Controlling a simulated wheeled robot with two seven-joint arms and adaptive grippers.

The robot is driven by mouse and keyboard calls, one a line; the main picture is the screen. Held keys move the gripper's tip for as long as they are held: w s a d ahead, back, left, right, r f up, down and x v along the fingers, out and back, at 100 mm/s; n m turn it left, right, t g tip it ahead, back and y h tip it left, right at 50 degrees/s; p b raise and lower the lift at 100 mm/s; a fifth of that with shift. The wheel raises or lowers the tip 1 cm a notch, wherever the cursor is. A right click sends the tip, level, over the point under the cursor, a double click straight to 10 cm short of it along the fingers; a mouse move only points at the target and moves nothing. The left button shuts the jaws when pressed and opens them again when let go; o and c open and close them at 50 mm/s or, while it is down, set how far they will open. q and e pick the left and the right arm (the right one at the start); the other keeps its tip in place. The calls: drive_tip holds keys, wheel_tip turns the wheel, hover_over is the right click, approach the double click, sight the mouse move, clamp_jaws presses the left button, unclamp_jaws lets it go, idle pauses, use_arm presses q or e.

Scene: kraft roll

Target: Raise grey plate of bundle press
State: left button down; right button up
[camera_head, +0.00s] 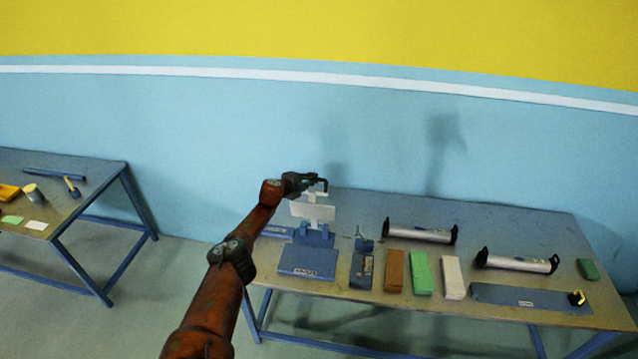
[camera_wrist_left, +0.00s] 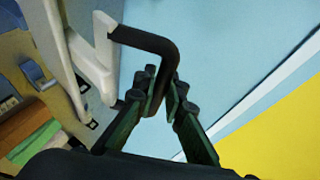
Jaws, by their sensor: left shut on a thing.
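The bundle press stands at the left end of the table, with a blue base (camera_head: 308,261) and an upright light grey plate (camera_head: 313,212) above it. In the left wrist view the plate (camera_wrist_left: 62,50) appears edge-on at the left, with a pale bracket and a black bent handle (camera_wrist_left: 143,39) beside it. My left gripper (camera_head: 318,184) is at the top of the press, above the plate. In the wrist view its fingers (camera_wrist_left: 164,98) are closed around the lower end of the black handle. My right gripper is not in view.
To the right of the press are a small blue device (camera_head: 362,265), brown (camera_head: 395,270), green (camera_head: 421,273) and white (camera_head: 453,277) blocks, two silver rollers (camera_head: 420,232) and a long blue bar (camera_head: 530,298). Another table (camera_head: 100,190) stands at the left, with a floor gap between.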

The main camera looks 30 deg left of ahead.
use_arm(q)
drive_tip(key=shift+w+a+r, duration=0.15)
drive_tip(key=shift+w, duration=0.2)
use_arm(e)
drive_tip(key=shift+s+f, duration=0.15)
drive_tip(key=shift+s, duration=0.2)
use_arm(q)
drive_tip(key=shift+r, duration=0.15)
drive_tip(key=c, duration=2.4)
unclamp_jaws()
drive_tip(key=o, duration=0.4)
drive_tip(key=shift+w+f, duration=0.15)
drive_tip(key=shift+f, duration=0.05)
drive_tip(key=shift+o, duration=0.2)
drive_tip(key=shift+s+a, duration=0.1)
drive_tip(key=shift+s, duration=0.1)
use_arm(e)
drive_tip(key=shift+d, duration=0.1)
use_arm(q)
drive_tip(key=shift+s+a, duration=0.1)
drive_tip(key=shift+s, duration=0.25)
drive_tip(key=v, duration=1.1)
drive_tip(key=shift+r, duration=0.35)
